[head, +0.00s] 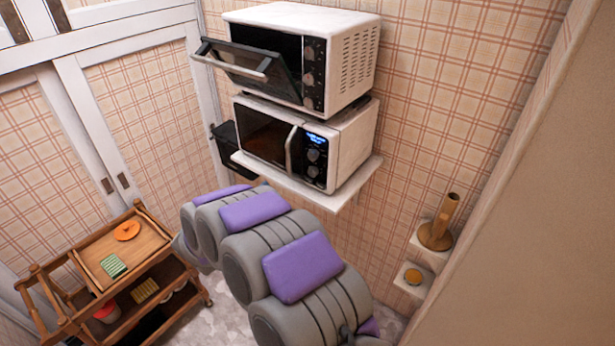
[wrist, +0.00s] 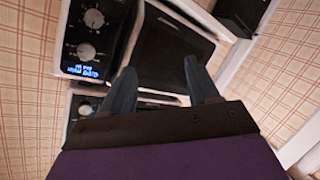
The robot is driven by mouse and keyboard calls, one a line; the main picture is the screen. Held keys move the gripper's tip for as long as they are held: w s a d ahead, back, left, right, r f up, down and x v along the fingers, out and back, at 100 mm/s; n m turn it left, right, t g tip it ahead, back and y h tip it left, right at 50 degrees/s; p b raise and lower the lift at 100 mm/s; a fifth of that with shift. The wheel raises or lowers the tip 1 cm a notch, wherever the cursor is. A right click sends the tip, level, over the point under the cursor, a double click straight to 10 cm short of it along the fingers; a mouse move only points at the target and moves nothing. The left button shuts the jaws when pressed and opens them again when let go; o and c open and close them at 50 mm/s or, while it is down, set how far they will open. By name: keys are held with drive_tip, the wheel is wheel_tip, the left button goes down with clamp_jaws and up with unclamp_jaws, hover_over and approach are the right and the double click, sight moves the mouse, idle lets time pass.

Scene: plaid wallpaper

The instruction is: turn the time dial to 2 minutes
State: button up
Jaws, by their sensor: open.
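The white microwave (head: 352,150) sits on a wall shelf. Its black control panel has a lit blue display (head: 316,139), an upper dial (head: 314,155) and a lower dial (head: 313,171). In the wrist view the panel appears upside down, with the display (wrist: 82,70), upper dial (wrist: 86,51) and lower dial (wrist: 93,18) left of my gripper. I cannot read which dial sets time. My gripper (wrist: 160,68) is open and empty in front of the dark microwave door (wrist: 170,55), apart from the dials. In the head view my arm hides the gripper.
A white toaster oven (head: 345,50) with its door (head: 250,65) tilted open stands above the microwave. The shelf edge (head: 300,190) projects below. A wooden cart (head: 90,250) stands at lower left. Small wall shelves (head: 412,283) are at right.

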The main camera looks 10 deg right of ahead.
drive_tip(key=s+d+f+h, duration=0.2)
drive_tip(key=s+d+h, duration=0.2)
drive_tip(key=s+h, duration=0.15)
drive_tip(key=b, duration=0.2)
approach(311, 174)
drive_tip(key=shift+g+h, duration=0.4)
drive_tip(key=shift+h, duration=0.05)
drive_tip(key=x, duration=0.8)
drive_tip(key=shift+w+a, duration=0.1)
drive_tip(key=shift+w, duration=0.25)
drive_tip(key=shift+c, duration=0.2)
drive_tip(key=c, duration=1)
drive_tip(key=shift+m, duration=0.3)
